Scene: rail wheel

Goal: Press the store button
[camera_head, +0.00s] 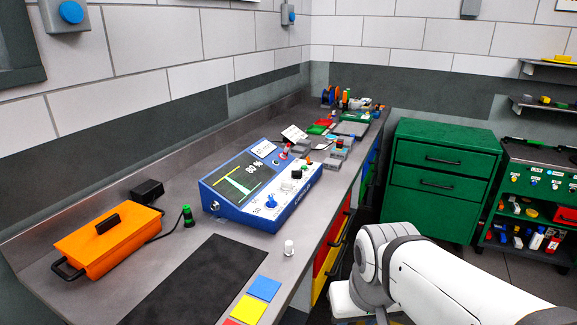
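A blue console (250,222) with a tilted face stands on the grey workbench, in the middle of the head view. Its dark screen (243,176) reads "80 %" and shows a yellow line and a pale wedge shape. The console's light control panel has a blue knob (270,201), a dark knob (296,174) and a small green control (304,167). The labels are too small to read, so I cannot tell which control is the store button. My white arm reaches in from the lower right, beside the bench. My gripper is not in view.
An orange case (105,245) and a green-topped black cylinder (188,216) stand left of the console. A black mat (195,282), coloured squares (263,288) and a small white cylinder (289,248) lie in front. A green cabinet (440,180) stands beyond my arm.

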